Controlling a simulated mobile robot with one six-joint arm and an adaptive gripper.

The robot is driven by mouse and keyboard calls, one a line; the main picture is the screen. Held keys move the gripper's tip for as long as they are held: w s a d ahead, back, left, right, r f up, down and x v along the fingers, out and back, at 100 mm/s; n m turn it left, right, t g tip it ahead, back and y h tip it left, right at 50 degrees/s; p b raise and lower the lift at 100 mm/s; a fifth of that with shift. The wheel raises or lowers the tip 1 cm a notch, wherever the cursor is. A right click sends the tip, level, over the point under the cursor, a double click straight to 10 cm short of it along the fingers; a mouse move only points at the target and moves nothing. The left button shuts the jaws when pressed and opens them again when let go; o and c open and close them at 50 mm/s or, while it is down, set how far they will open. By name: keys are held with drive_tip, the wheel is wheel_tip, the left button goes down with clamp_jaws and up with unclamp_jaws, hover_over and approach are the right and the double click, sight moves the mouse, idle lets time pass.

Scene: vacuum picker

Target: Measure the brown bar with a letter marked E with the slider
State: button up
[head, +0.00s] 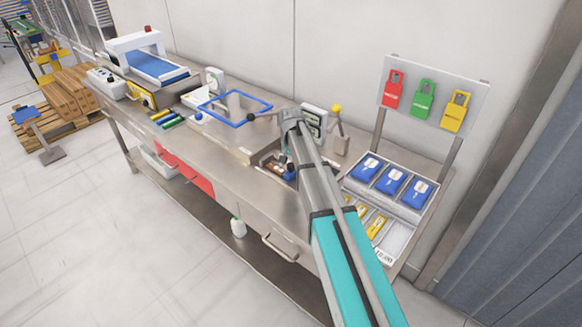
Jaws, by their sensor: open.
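My arm reaches over the steel workbench (225,150), and my gripper (287,166) hangs near the bench top, open, small and partly hidden by my arm. Below and beside it is a dark shallow tray (262,161) with small dark, blue and orange-brown items. I cannot make out the letter E or tell which item is the brown bar. Several coloured bars (168,119), yellow, blue and green, lie on the bench to the left. A grey-white device with a display (313,121) stands just behind my arm; I cannot tell whether it belongs to the slider.
A blue frame (236,105) stands at mid bench, and a white machine with a blue belt (158,66) at the left end. Blue packs (390,180) sit in a rack at right. Red, green and yellow padlocks (425,99) hang on a board behind it.

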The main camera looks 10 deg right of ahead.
idle(0.3)
clamp_jaws()
drive_tip(key=shift+s+d, duration=0.75)
drive_tip(key=shift+s, duration=0.2)
drive_tip(key=shift+s+d, duration=0.75)
drive_tip(key=shift+s, duration=0.15)
unclamp_jaws()
drive_tip(key=shift+w, duration=0.15)
